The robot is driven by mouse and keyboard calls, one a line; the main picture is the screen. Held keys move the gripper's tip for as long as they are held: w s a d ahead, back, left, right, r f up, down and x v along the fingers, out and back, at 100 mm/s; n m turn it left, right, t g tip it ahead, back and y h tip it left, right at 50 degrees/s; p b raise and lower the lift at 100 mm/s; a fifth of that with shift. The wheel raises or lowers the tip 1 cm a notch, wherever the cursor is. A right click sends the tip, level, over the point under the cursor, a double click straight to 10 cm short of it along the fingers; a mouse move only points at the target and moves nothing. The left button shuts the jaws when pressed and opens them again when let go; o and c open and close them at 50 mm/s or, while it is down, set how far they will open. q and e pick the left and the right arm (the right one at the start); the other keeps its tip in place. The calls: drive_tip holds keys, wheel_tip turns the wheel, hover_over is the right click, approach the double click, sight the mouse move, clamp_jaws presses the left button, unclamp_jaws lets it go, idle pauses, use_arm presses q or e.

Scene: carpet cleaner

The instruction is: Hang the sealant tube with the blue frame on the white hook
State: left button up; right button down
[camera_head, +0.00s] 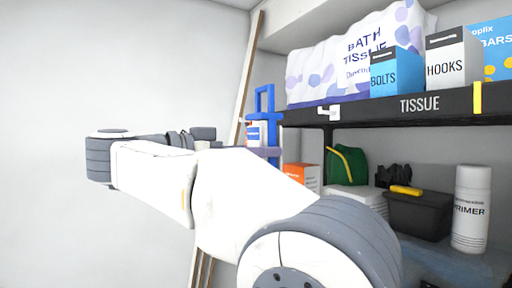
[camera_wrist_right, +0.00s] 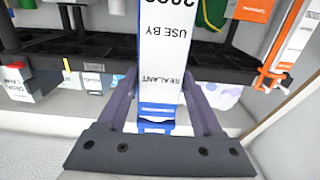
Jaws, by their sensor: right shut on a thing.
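The sealant tube (camera_head: 254,133) is white with dark print and sits in a blue frame (camera_head: 265,98) with a loop at the top. My right gripper (camera_head: 266,151) is shut on it and holds it upright beside the shelf's left end. In the right wrist view, the tube (camera_wrist_right: 163,45) runs between the two purple fingers of my right gripper (camera_wrist_right: 160,85), with part of the blue frame (camera_wrist_right: 155,126) showing near the palm. The white hook (camera_head: 328,112) sticks out from the shelf's front edge, right of the frame and apart from it. My left gripper is out of view.
The black shelf (camera_head: 375,108) carries bath tissue (camera_head: 345,55), a bolts box (camera_head: 396,72) and a hooks box (camera_head: 452,57). Below are a black bin (camera_head: 418,215) and a primer can (camera_head: 471,208). An orange frame (camera_wrist_right: 268,78) shows at the right in the wrist view.

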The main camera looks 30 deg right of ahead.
drive_tip(key=d+b, duration=0.1)
drive_tip(key=d, duration=0.7)
drive_tip(key=shift+w+d+f+b, duration=0.3)
drive_tip(key=shift+w, duration=0.05)
drive_tip(key=shift+d, duration=0.2)
idle(0.3)
drive_tip(key=shift+d, duration=0.75)
